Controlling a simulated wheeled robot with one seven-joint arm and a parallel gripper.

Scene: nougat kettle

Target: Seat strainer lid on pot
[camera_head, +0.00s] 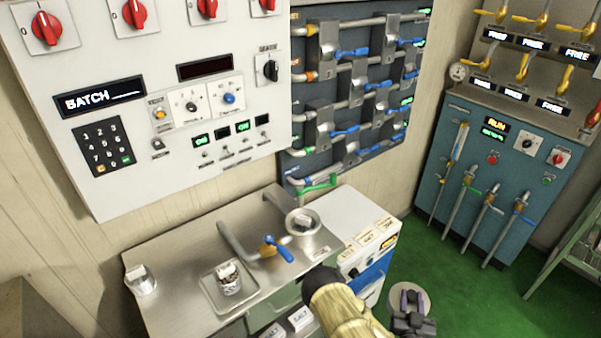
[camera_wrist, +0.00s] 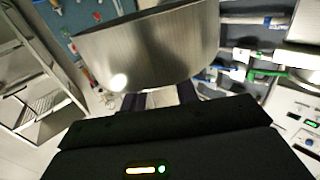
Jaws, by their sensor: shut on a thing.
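My gripper (camera_head: 408,302) is at the lower right of the head view, over the green floor and right of the counter. It is shut on a round metal piece (camera_head: 397,290), seemingly the strainer lid. In the wrist view this piece is a large brushed-metal cylinder wall (camera_wrist: 150,55) just beyond the dark fingers (camera_wrist: 160,99); the fingertips are partly hidden by it. A metal pot (camera_head: 302,229) with a wide rim stands on the steel counter near its right edge, left of my gripper and apart from it. Something pale shows inside its mouth.
The steel counter (camera_head: 185,248) also holds a tray (camera_head: 212,300) with a labelled jar (camera_head: 229,283), a second container (camera_head: 141,282) and a pipe with a blue-handled valve (camera_head: 276,249). A white cabinet (camera_head: 340,215) stands beside it. Green floor (camera_head: 460,290) is open at right.

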